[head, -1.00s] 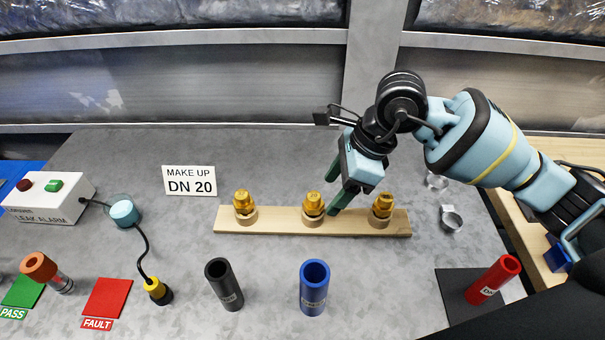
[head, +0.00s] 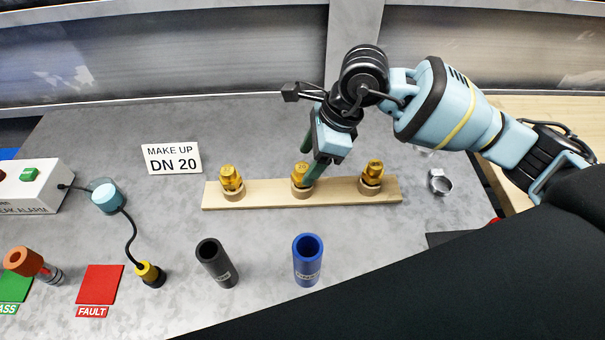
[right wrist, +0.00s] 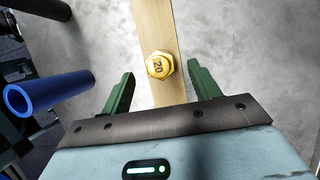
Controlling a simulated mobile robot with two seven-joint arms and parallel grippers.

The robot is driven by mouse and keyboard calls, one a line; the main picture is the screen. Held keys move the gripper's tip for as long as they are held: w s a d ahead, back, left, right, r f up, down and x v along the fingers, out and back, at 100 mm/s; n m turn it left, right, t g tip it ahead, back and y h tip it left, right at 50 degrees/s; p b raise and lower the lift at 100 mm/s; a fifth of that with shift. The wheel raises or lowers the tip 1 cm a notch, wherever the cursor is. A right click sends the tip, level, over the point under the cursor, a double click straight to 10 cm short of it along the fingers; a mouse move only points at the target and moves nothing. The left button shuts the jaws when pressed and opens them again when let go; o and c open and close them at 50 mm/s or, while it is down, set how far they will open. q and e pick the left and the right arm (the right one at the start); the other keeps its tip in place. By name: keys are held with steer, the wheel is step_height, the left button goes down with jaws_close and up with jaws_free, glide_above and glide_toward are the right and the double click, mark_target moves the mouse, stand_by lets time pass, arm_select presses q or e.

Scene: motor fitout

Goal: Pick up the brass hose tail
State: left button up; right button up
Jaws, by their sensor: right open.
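Three brass hose tails stand in round seats on a wooden rack (head: 335,194): a left one (head: 231,177), a middle one (head: 300,175) and a right one (head: 372,173). My right gripper (head: 309,168) is at the middle hose tail, its green fingers pointing down and partly covering it. In the right wrist view the open green fingers (right wrist: 158,90) stand on either side of the wooden strip, with a brass hose tail (right wrist: 160,65) marked 20 between and slightly beyond them. Nothing is gripped. My left gripper is out of view.
A black tube (head: 217,262) and a blue tube (head: 307,259) stand in front of the rack. A "MAKE UP DN 20" sign (head: 172,158) stands behind it at left. A metal clamp ring (head: 440,183) lies to the right. The leak alarm box (head: 32,187) and red FAULT card (head: 100,284) are at left.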

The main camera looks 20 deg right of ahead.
mark_target(304, 167)
steer(key=shift+x, duration=2)
steer(key=shift+a, duration=0.1)
steer(key=shift+c, duration=0.3)
steer(key=shift+r, duration=0.1)
steer(key=c, duration=0.9)
